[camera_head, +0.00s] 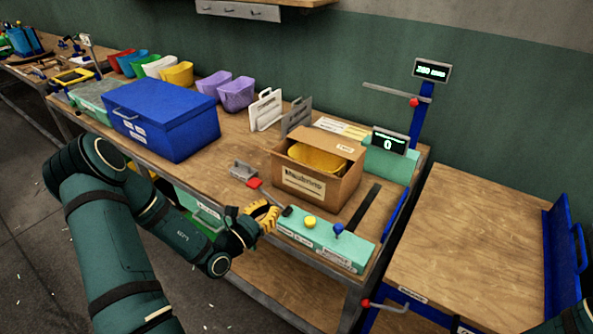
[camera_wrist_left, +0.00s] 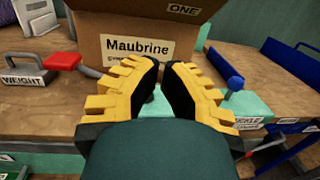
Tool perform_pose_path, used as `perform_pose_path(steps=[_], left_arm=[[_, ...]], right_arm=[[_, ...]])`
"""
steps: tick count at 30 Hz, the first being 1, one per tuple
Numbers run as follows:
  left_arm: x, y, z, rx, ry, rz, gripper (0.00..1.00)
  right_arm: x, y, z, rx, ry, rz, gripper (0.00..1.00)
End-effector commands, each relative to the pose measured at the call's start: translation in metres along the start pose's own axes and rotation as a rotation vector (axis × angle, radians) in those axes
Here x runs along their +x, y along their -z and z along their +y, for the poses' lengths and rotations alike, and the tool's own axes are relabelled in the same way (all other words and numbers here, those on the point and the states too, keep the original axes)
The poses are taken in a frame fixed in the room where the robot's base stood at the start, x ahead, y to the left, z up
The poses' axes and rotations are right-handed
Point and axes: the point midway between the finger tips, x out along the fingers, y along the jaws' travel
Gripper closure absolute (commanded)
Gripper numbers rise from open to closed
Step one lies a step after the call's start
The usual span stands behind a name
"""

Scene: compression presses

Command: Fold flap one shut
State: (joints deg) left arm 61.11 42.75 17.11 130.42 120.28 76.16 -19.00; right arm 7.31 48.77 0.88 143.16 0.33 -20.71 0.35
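The cardboard box (camera_head: 333,196) stands on the workbench with its top open and a yellow item (camera_head: 317,158) inside. Its front label reads "Maubrine", also legible in the left wrist view (camera_wrist_left: 138,47). A flap (camera_head: 335,140) at the back of the opening carries a small label; the wrist view shows a label reading "ONE" (camera_wrist_left: 183,9). My left gripper (camera_head: 268,213) is in front of the box, low and apart from it. Its yellow fingers (camera_wrist_left: 162,68) have a narrow gap between them and hold nothing. My right gripper is not in view.
A green control panel (camera_head: 325,238) with a yellow button and blue knob lies before the box. A blue chest (camera_head: 165,125) stands further left. A press post (camera_head: 421,115) rises behind right.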

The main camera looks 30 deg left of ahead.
Motion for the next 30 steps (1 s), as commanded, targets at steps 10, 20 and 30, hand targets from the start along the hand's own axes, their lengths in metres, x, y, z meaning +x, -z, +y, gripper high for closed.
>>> perform_pose_path(steps=[10, 20, 30], left_arm=[[0.018, -0.006, 0.026, 0.003, -0.095, -0.031, 1.00], [0.083, -0.007, 0.031, 0.002, -0.092, -0.031, 1.00], [0.118, -0.033, 0.035, 0.003, -0.093, -0.029, 1.00]], right_arm=[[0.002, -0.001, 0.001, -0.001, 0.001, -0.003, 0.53], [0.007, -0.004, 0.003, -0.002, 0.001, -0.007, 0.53], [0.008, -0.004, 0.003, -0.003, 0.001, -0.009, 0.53]])
